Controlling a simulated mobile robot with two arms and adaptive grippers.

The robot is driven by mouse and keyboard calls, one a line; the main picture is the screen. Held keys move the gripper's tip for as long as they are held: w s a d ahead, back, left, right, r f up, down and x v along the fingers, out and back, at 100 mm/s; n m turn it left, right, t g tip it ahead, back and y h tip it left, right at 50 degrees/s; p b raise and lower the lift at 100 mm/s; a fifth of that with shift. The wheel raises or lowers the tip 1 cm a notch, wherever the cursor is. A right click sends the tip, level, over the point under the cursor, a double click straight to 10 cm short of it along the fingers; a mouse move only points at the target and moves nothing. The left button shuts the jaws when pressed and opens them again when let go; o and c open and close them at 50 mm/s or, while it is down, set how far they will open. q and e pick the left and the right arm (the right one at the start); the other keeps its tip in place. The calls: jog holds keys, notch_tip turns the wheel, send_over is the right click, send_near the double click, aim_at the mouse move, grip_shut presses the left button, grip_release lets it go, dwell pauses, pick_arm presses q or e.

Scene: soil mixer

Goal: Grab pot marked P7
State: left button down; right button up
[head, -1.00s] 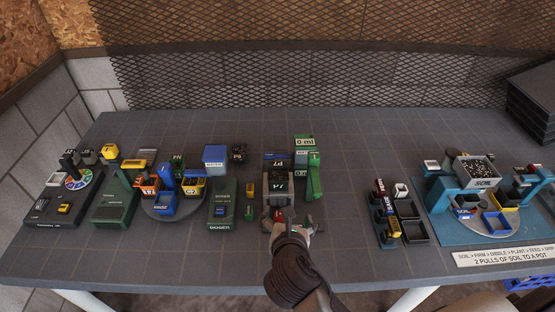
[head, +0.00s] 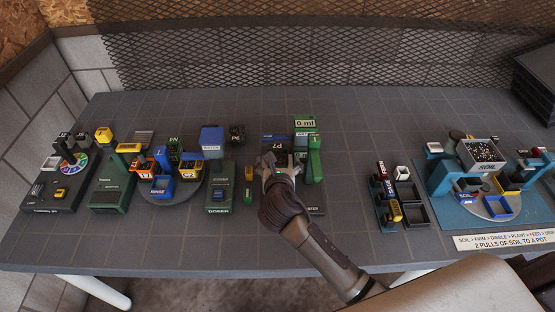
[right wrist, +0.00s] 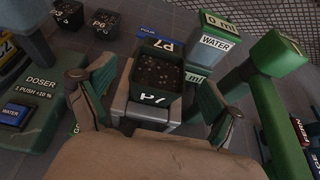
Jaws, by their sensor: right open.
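The pot marked P7 (right wrist: 157,72) is a dark green, square pot full of dark soil in the right wrist view. My right gripper (right wrist: 152,100) is open, with one finger to the left of the pot and one to the right. Gaps show between fingers and pot. In the head view my right gripper (head: 279,163) covers most of the pot. My left gripper is not in view.
A green water dispenser (head: 305,135) stands close on the right of the cradle. A green doser (head: 219,190) stands on the left. Pot P6 (head: 236,135) is behind left. The soil hopper (head: 482,155) is far right. Bare table lies between dispenser and trays (head: 410,207).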

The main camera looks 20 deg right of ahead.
aim_at(277, 156)
jog(key=x, duration=0.2)
jog(key=shift+w+f, duration=0.2)
jog(key=shift+w, duration=0.15)
jog(key=shift+w+d+f, duration=0.1)
jog(key=shift+w+f, duration=0.05)
jog(key=shift+w, duration=0.1)
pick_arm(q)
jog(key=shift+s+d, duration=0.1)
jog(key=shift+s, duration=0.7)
pick_arm(e)
jog(key=c, duration=1.2)
